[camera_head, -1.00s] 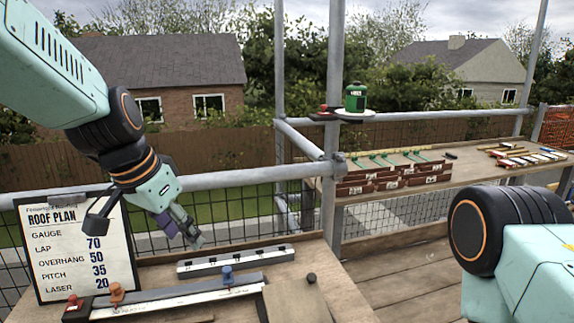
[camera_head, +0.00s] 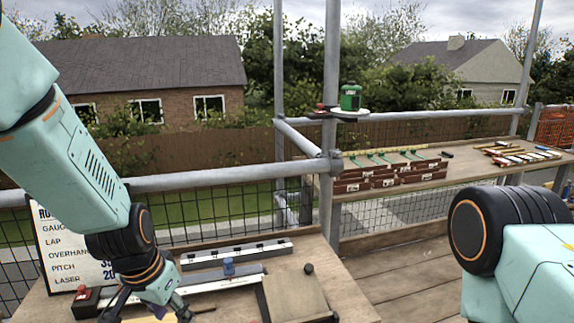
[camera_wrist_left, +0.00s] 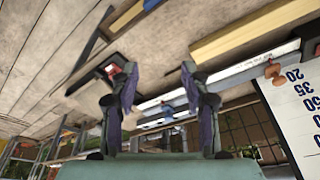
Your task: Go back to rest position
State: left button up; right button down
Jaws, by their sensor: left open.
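My left gripper (camera_head: 154,306) is low over the front left of the near wooden bench (camera_head: 350,300) in the head view, pointing down. In the left wrist view its two fingers (camera_wrist_left: 158,80) are spread apart with nothing between them. Purple pads show on the fingers. Past the fingertips lie a red and black item (camera_wrist_left: 116,70) and a pale rail (camera_wrist_left: 235,72). Whether the gripper touches the bench is hard to tell. On my right side only a teal arm with a dark joint shows; the right gripper is out of view.
The roof plan board (camera_head: 62,240) stands behind my left arm, partly covered. A slotted white bar (camera_head: 236,254), a blue clamp (camera_head: 228,268) and a wooden panel (camera_head: 298,297) lie on the bench. A grey scaffold post (camera_head: 333,90) and rails stand behind.

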pick_arm(q)
jog(key=s+a+f+n+g, duration=0.2)
jog(key=s+a+f, duration=0.1)
jog(key=s+f, duration=1.25)
jog(key=s+d+f+n+g, duration=0.1)
jog(key=s+f, duration=0.2)
jog(key=s, duration=0.5)
jog(key=s+f+n, duration=0.1)
jog(key=s+f, duration=0.3)
jog(key=s, duration=0.3)
notch_tip(320, 180, down, 10)
jog(key=b, duration=1)
jog(key=shift+w+r+y, duration=0.15)
jog(key=shift+w+y, duration=0.15)
jog(key=shift+w, duration=0.1)
jog(key=shift+s, duration=0.1)
